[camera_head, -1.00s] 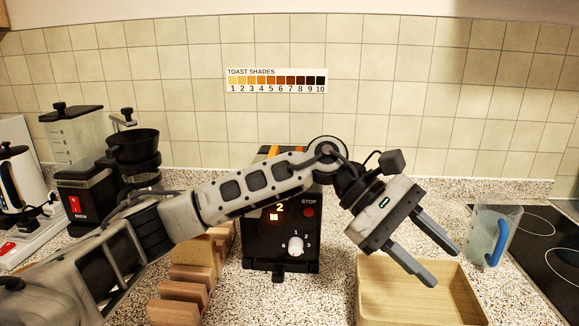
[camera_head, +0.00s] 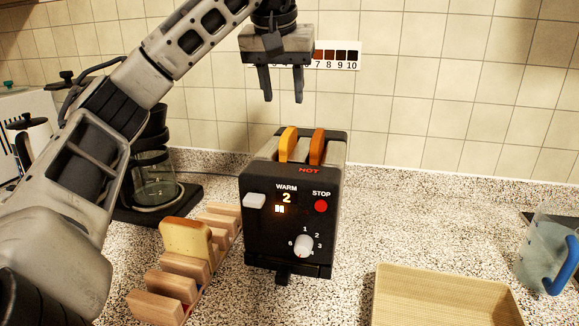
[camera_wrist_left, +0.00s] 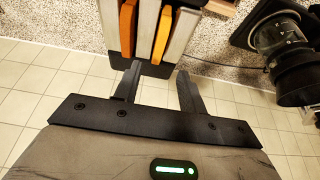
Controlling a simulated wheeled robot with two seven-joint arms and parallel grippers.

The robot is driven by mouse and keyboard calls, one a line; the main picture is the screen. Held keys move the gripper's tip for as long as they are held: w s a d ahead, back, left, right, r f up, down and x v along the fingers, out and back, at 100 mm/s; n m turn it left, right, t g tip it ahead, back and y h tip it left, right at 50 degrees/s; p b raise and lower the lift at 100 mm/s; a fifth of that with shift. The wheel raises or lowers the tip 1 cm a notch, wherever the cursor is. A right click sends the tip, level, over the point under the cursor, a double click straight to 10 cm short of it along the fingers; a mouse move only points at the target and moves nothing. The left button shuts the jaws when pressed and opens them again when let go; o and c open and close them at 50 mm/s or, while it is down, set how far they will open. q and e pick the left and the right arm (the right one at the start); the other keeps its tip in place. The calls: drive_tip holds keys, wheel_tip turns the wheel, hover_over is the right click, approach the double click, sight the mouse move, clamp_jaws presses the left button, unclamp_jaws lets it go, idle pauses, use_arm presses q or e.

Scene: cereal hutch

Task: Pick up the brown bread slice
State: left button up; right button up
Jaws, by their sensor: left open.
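Two toasted slices stick up from the slots of the black toaster (camera_head: 262,235). The browner slice (camera_head: 317,147) is in the right slot, and a lighter golden slice (camera_head: 288,143) is in the left slot. In the left wrist view the browner slice (camera_wrist_left: 128,28) is on the left and the golden one (camera_wrist_left: 162,35) on the right. My left gripper (camera_head: 283,98) is open and empty, pointing down above the toaster, apart from both slices. Its fingers also show in the left wrist view (camera_wrist_left: 158,75). My right gripper is not in view.
A pale slice (camera_head: 186,238) stands in the wooden rack (camera_head: 165,284) left of the toaster. A wooden tray (camera_head: 445,300) lies at the front right, with a blue-handled jug (camera_head: 545,250) beyond it. A glass coffee pot (camera_head: 155,185) is at the left. The toaster shows "HOT".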

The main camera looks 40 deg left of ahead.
sight(289, 130)
use_arm(q)
drive_tip(key=x, duration=0.9)
drive_tip(key=shift+w, duration=0.25)
drive_tip(key=shift+c, duration=0.3)
clamp_jaws()
